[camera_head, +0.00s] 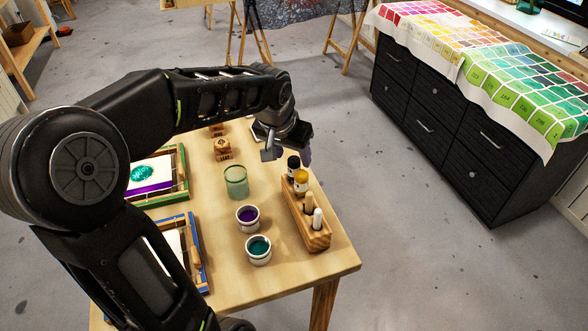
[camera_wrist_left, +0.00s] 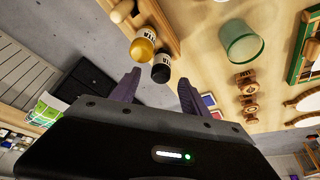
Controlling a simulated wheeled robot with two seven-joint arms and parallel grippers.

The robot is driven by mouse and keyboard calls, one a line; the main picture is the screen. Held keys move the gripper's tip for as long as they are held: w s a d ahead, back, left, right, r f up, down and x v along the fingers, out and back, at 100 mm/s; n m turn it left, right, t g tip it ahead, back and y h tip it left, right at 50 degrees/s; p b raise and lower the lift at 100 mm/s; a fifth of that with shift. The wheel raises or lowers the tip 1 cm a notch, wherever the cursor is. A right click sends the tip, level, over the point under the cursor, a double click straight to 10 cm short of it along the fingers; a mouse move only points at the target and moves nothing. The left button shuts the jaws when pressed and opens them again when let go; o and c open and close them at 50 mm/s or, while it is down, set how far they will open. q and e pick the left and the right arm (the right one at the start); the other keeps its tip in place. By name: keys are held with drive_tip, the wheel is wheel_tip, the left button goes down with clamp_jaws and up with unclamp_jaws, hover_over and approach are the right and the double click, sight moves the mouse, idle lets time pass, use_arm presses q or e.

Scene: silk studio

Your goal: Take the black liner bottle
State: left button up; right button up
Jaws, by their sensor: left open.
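The black liner bottle (camera_head: 293,166) stands at the far end of a wooden rack (camera_head: 318,238), beside a yellow bottle (camera_head: 301,182). My left gripper (camera_head: 286,156) is open and empty at the far end of the rack, close to the black bottle. In the left wrist view, the black bottle (camera_wrist_left: 161,70) shows its dark top and pale label just beyond the gap between the open fingers (camera_wrist_left: 157,92). The yellow bottle (camera_wrist_left: 143,47) is right next to it. I cannot tell whether a finger touches the black bottle. My right gripper is in neither view.
Wooden stamps (camera_head: 222,149) and framed screens (camera_head: 183,195) lie further left on the table.

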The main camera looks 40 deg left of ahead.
sight(293, 159)
use_arm(q)
drive_tip(key=x, duration=0.4)
drive_tip(key=shift+s, duration=0.1)
drive_tip(key=shift+r, duration=0.1)
drive_tip(key=shift+c, duration=0.2)
drive_tip(key=c, duration=1.1)
